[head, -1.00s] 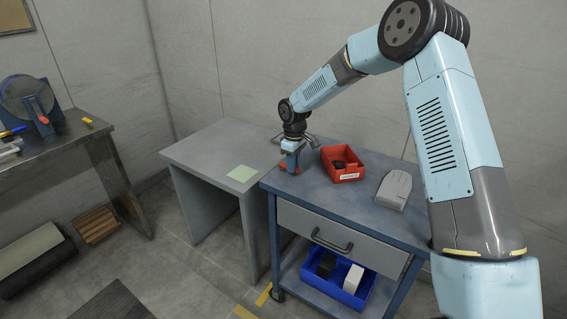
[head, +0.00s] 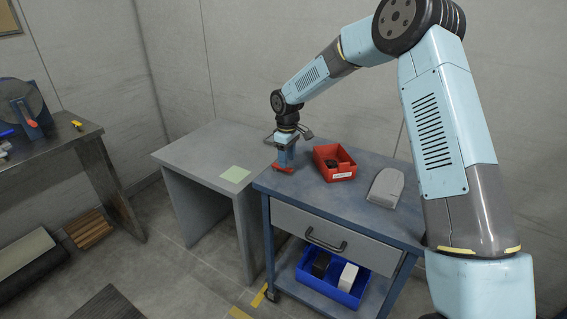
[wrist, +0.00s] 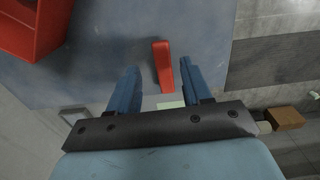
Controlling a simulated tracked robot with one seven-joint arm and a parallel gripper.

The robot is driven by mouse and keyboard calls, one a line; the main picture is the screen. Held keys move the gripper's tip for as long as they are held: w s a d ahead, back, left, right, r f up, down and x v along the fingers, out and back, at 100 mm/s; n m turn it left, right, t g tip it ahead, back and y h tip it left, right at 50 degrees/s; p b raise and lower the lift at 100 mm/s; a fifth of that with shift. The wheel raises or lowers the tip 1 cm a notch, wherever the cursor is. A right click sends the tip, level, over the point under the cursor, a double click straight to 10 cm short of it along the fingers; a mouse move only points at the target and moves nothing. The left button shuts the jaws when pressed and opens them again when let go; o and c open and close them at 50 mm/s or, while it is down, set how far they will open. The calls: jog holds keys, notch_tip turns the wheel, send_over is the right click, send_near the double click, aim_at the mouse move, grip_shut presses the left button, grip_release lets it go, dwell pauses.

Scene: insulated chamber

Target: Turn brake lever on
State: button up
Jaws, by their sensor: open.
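A red lever-like piece (head: 283,169) lies on the blue cart top near its left edge. In the wrist view this red piece (wrist: 163,66) shows between the fingers, apart from both. My gripper (head: 284,160) points down just above it, and its blue fingers (wrist: 159,68) are open and empty. A second red lever (head: 31,123) is on a wheel device (head: 20,98) with a blue stand, on the dark bench at far left. I cannot tell which red part is the brake lever, nor whether the piece on the cart is fixed down.
The cart (head: 318,206) also holds a red bin (head: 347,175) and a grey rounded object (head: 386,187). A blue bin (head: 355,291) is on its lower shelf. A grey table (head: 190,152) with a green sheet (head: 235,174) stands left of the cart.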

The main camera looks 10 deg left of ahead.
aim_at(288, 168)
notch_tip(288, 168, up, 11)
dwell(0.3)
jog(key=s+d+r+m+t, duration=0.3)
jog(key=s+d+r+m, duration=0.3)
jog(key=s+d+r, duration=1.3)
jog(key=s+d+f+m+t, duration=0.1)
jog(key=s+d+m, duration=0.2)
jog(key=s+d, duration=0.3)
jog(key=s+d+f+m+t, duration=0.1)
jog(key=s+d+m, duration=0.3)
jog(key=s, duration=1.1)
jog(key=d, duration=0.3)
jog(key=shift+t, duration=0.3)
